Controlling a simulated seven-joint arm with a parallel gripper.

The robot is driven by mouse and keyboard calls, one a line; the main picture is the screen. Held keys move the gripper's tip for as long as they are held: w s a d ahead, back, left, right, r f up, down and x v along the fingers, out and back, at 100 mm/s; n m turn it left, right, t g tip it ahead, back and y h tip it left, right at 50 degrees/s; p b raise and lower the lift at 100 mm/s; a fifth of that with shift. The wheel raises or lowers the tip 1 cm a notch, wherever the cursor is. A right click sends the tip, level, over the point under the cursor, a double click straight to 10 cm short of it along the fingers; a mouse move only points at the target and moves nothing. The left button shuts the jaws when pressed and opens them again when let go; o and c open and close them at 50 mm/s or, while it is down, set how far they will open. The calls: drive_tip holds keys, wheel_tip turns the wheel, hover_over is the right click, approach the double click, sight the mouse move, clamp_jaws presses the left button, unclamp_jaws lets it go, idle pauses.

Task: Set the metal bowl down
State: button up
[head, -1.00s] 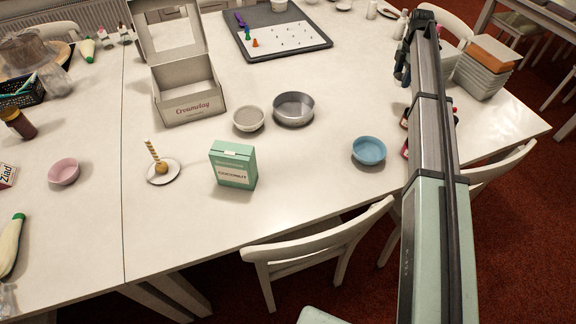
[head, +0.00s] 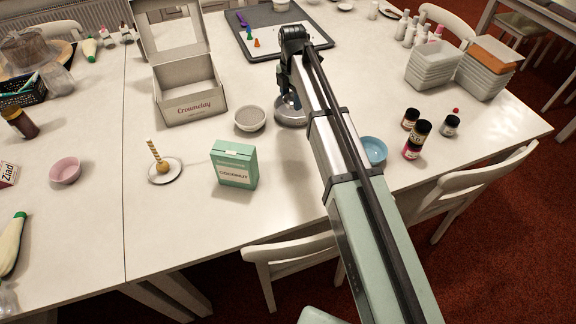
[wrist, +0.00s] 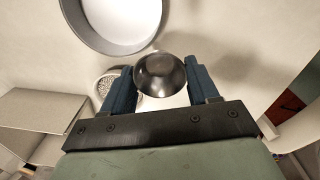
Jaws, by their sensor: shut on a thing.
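The metal bowl (wrist: 160,74) is small, round, dark and shiny. In the wrist view it sits between the two blue fingers of my gripper (wrist: 160,80), which is shut on it. The held bowl is mostly hidden there. In the wrist view the tin (wrist: 73,12) lies beyond the bowl, up and to the left. I cannot tell how high the bowl is above the table.
A pale speckled bowl (head: 250,118) stands left of the tin, with the Creamelay box (head: 190,98) behind it. A green coconut box (head: 235,164) stands in front. A blue bowl (head: 374,151) and several dark jars (head: 418,138) are at the right. The table front (head: 285,200) is bare.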

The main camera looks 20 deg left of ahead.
drive_tip(key=s, duration=0.8)
approach(288, 166)
drive_tip(key=shift+n, duration=0.4)
drive_tip(key=shift+w+a+f, duration=0.1)
drive_tip(key=shift+w+f, duration=0.05)
drive_tip(key=shift+f, duration=2.75)
drive_tip(key=shift+f, duration=0.1)
drive_tip(key=o, duration=1.1)
drive_tip(key=shift+c, duration=0.2)
wheel_tip(288, 166, up, 12)
